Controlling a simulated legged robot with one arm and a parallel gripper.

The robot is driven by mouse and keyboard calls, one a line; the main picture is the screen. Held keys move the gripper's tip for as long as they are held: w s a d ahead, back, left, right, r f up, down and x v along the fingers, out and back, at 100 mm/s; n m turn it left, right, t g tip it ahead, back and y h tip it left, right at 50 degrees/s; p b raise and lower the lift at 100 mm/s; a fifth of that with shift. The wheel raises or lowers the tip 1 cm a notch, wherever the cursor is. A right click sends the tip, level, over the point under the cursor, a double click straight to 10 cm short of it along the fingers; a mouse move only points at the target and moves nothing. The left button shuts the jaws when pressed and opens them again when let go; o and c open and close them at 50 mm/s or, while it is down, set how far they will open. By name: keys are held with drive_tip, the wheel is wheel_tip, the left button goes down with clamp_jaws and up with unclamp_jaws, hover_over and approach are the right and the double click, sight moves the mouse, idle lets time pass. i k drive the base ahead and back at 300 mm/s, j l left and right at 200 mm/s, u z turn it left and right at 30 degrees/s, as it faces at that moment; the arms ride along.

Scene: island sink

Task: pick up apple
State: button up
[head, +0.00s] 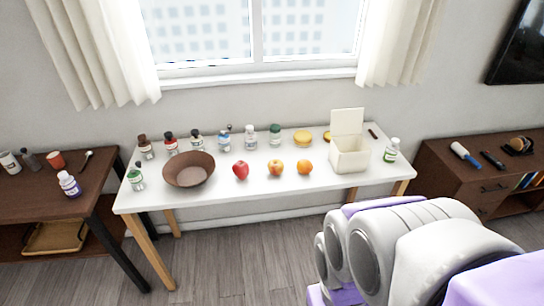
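A red apple (240,170) stands on the white table (215,205), just right of a brown bowl (189,170). An orange-red round fruit (275,168) and an orange (305,167) stand in a row to its right. The apple's near side is clear and nothing covers it. My arm shows at the lower right, in front of the table and well apart from the apple. I cannot make out the gripper's fingers in this view.
Several bottles line the table's back left. Dark wooden furniture flanks the table: a table (80,200) at left, a cabinet (470,190) at right. Floor in front is bare.

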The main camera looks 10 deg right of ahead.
sight(275, 167)
drive_tip(key=i+j, duration=0.25)
drive_tip(key=i, duration=0.15)
drive_tip(key=i+j, duration=0.25)
drive_tip(key=i, duration=0.15)
drive_tip(key=i+j, duration=0.2)
drive_tip(key=i, duration=0.2)
drive_tip(key=z, duration=0.05)
